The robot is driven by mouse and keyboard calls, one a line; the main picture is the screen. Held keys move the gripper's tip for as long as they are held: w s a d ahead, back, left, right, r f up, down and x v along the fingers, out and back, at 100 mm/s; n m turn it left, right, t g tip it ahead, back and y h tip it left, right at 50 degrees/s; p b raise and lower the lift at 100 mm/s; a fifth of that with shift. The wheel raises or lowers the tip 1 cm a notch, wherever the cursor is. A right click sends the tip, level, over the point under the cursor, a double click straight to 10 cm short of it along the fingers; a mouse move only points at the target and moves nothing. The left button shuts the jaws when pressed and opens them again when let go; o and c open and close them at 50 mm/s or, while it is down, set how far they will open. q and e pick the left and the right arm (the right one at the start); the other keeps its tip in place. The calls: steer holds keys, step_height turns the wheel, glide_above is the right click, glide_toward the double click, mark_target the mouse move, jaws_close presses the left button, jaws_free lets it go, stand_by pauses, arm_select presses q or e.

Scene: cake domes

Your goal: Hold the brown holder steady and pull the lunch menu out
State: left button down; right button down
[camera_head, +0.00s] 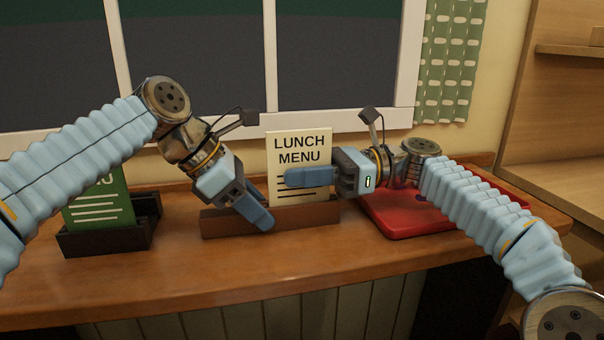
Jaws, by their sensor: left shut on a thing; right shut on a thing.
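The lunch menu (300,148) is a cream card with dark lettering, standing upright in the brown holder (312,217) on the wooden counter. My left gripper (262,216) points down and is shut on the holder's wall, left of the card. My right gripper (300,177) comes in from the right and is shut on the lunch menu, with a finger across its front below the lettering. The card's lower edge is hidden by the holder's front wall. The far finger of each gripper is hidden.
A green menu (100,206) stands in a black holder (105,240) at the left, partly behind my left arm. A red tray (385,217) lies on the counter (250,270) at the right, under my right arm. A window is behind. The front of the counter is clear.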

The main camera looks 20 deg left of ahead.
mark_target(302, 137)
steer(key=shift+r, duration=0.2)
steer(key=shift+r, duration=0.35)
steer(key=shift+r, duration=0.15)
steer(key=shift+r, duration=2.3)
arm_select(q)
steer(key=c, duration=0.6)
jaws_free()
steer(key=shift+c, duration=0.2)
steer(key=v, duration=1.2)
